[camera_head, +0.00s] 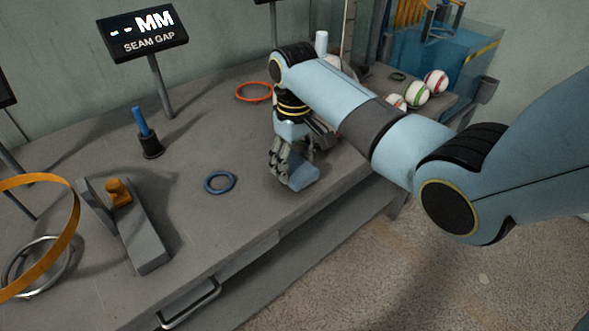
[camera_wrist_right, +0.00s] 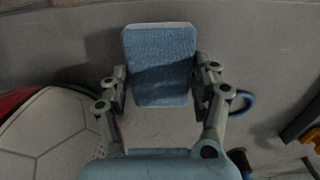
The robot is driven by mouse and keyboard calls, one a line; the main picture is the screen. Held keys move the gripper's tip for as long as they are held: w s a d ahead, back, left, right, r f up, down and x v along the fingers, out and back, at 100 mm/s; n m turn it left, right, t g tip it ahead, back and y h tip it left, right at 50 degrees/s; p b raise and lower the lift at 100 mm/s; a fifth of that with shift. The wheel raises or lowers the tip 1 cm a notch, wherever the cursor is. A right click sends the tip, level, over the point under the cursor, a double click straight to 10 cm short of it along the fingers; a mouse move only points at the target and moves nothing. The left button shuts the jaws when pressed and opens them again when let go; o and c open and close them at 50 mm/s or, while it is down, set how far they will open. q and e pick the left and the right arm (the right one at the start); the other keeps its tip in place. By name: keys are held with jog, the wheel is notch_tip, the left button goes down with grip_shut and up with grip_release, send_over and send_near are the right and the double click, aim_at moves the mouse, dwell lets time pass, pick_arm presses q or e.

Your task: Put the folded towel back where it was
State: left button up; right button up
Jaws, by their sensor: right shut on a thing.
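The folded towel (camera_wrist_right: 158,68) is a blue, ribbed pad with a pale edge, seen large in the right wrist view. My right gripper (camera_wrist_right: 162,88) has a finger on each side of it and is shut on it. In the head view my right gripper (camera_head: 292,172) points down low over the bench, with a bit of the towel (camera_head: 302,177) showing at its tips. I cannot tell whether the towel touches the bench. My left gripper is not in view.
A blue ring (camera_head: 220,183) lies left of my right gripper, an orange ring (camera_head: 253,92) behind. A grey fixture with an orange knob (camera_head: 118,190) stands at left. Several balls (camera_head: 416,93) sit at back right. The bench (camera_head: 200,120) has clear room between these.

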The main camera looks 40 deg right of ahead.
aim_at(295, 165)
notch_tip(295, 165, down, 2)
jog(key=shift+f, duration=0.15)
jog(key=o, duration=1.1)
notch_tip(295, 165, up, 12)
jog(key=shift+r+p, duration=0.1)
jog(key=shift+p, duration=0.85)
